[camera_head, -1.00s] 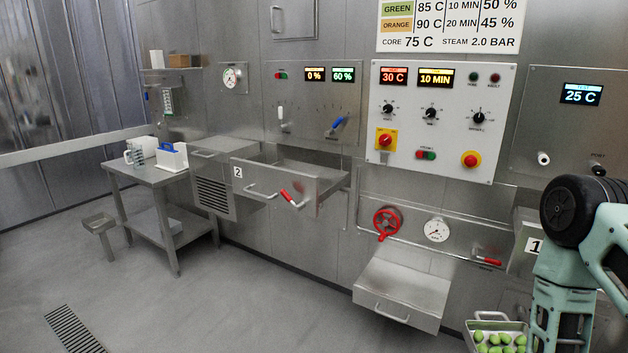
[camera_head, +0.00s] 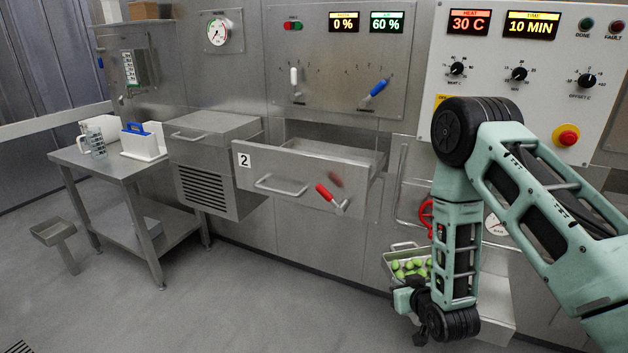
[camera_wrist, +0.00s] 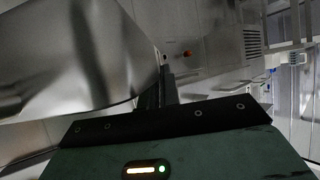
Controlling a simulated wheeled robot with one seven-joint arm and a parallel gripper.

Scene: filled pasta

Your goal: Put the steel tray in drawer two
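The steel tray (camera_head: 389,272) holds several green pasta pieces and hangs level beside my lower arm, above the floor and in front of the wall. My gripper (camera_head: 408,298) is at its near side. In the wrist view the tray's bare metal side (camera_wrist: 90,55) fills the upper left, and my gripper (camera_wrist: 158,95) appears shut at its edge; the exact grip is partly hidden. Drawer two (camera_head: 290,182), labelled 2, is pulled out of the wall left of the tray. Its top is open, and the visible part of its inside looks empty. A red lever (camera_head: 328,194) is on its front.
A steel cabinet (camera_head: 208,140) adjoins the drawer's left. A side table (camera_head: 105,165) with a jug and a white-blue holder stands further left. A red valve wheel (camera_head: 426,215) is partly behind my arm. The floor before the drawer is clear.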

